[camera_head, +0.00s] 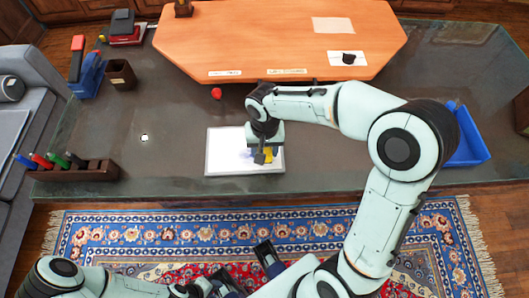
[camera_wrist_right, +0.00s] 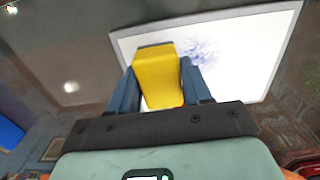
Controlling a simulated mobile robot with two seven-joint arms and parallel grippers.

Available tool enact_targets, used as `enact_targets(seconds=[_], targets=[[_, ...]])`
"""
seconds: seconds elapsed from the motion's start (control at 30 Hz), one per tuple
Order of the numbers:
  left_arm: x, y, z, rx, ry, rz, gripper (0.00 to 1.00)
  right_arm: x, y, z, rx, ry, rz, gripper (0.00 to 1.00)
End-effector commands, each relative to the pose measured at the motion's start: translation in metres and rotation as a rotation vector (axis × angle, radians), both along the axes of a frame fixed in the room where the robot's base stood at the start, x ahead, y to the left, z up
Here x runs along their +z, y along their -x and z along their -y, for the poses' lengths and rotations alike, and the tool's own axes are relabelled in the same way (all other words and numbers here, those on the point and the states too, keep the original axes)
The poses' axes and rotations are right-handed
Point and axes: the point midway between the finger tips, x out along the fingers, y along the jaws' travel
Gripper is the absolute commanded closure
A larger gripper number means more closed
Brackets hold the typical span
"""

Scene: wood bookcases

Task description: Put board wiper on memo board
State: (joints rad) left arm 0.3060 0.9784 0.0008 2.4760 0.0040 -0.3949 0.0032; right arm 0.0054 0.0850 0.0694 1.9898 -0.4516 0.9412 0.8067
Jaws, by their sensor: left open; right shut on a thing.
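The white memo board (camera_head: 222,158) lies flat on the dark glass tabletop, and it shows in the right wrist view (camera_wrist_right: 262,70) with a faint blue scribble. My right gripper (camera_head: 264,156) is over the right part of the board. It is shut on the yellow board wiper (camera_wrist_right: 158,75), which sits between its blue fingers; a bit of the wiper shows in the head view (camera_head: 270,153). Whether the wiper touches the board, I cannot tell. My left gripper (camera_head: 246,272) is open and empty, low over the patterned rug, away from the board.
A brown holder with several markers (camera_head: 100,171) stands at the table's left front. A blue tray (camera_head: 470,145) is at the right, partly behind my right arm. A red ball-like thing (camera_head: 216,93) lies behind the board. An orange desktop (camera_head: 270,35) spans the back.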

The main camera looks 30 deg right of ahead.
Motion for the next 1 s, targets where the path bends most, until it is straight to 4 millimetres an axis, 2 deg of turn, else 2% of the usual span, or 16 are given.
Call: enact_targets(seconds=[0.03,0.17,0.57,0.6,0.67,1.0], targets=[[-0.002,0.000,0.000,0.001,-0.001,0.002,0.57,-0.011,0.001,0.000,0.000,0.000,-0.006,0.81],[-0.004,-0.001,0.000,0.001,-0.001,0.006,0.57,-0.024,0.000,0.000,0.000,0.001,-0.003,0.81],[-0.006,-0.002,0.000,0.002,-0.001,0.009,0.57,-0.029,0.000,0.000,0.000,0.000,0.000,0.81],[-0.006,-0.003,0.000,0.002,-0.002,0.011,0.57,-0.029,0.000,0.000,0.000,0.000,0.000,0.45],[-0.005,-0.002,0.000,0.002,-0.002,0.010,0.57,-0.028,0.000,0.000,0.000,0.000,0.000,0.26],[-0.003,-0.002,0.000,0.002,-0.001,0.008,0.57,-0.025,0.000,0.000,0.000,0.000,0.000,0.26]])
